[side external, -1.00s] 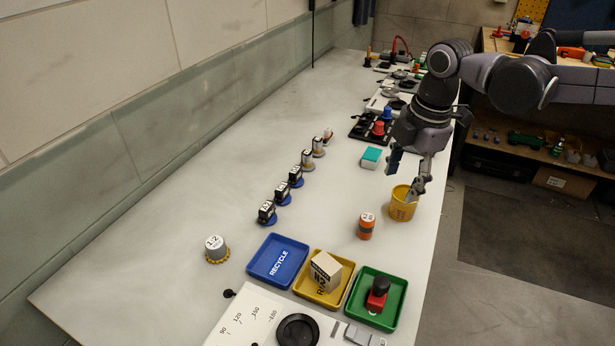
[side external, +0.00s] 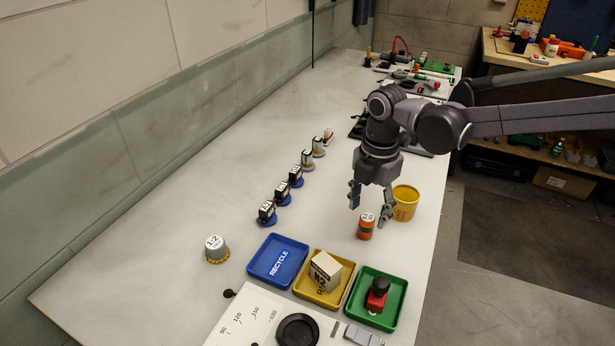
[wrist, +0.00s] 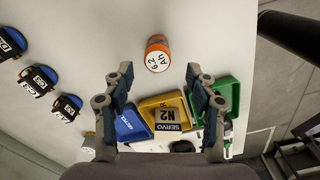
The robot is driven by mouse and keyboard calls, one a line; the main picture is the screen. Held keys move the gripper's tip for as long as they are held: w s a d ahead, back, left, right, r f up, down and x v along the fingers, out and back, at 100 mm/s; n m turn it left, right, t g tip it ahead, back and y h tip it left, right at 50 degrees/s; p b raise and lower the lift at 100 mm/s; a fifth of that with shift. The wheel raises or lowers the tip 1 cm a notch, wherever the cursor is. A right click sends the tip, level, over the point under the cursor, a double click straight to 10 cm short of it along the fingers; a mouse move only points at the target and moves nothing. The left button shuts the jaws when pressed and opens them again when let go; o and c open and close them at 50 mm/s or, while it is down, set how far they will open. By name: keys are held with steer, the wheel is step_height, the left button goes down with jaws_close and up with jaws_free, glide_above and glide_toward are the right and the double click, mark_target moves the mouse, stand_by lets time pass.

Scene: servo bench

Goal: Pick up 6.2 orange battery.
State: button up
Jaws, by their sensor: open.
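The orange battery (side external: 366,227) stands upright on the white bench, with a white top label. In the wrist view the battery (wrist: 157,54) shows "6.2 Ah" on its top and lies ahead of the fingers, roughly midway between them. My gripper (side external: 370,206) is open and empty, pointing down, just above and around the battery's position in the side view. In the wrist view my gripper (wrist: 160,82) has its two fingers wide apart. I cannot tell the exact height of the fingertips above the battery.
A yellow cup (side external: 405,203) stands close beside the right finger. In front are a blue tray (side external: 262,270), a yellow tray (side external: 310,292) with a box (side external: 326,270), and a green tray (side external: 393,315) with a red-black item. Several servos (side external: 282,192) stand left, with clear bench between.

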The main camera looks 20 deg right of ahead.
mark_target(367, 217)
steer(key=shift+w+d+f, duration=0.1)
steer(key=shift+w+f, duration=0.05)
steer(key=shift+f, duration=1)
steer(key=shift+w+d+f, duration=0.1)
steer(key=shift+f, duration=1)
jaws_close()
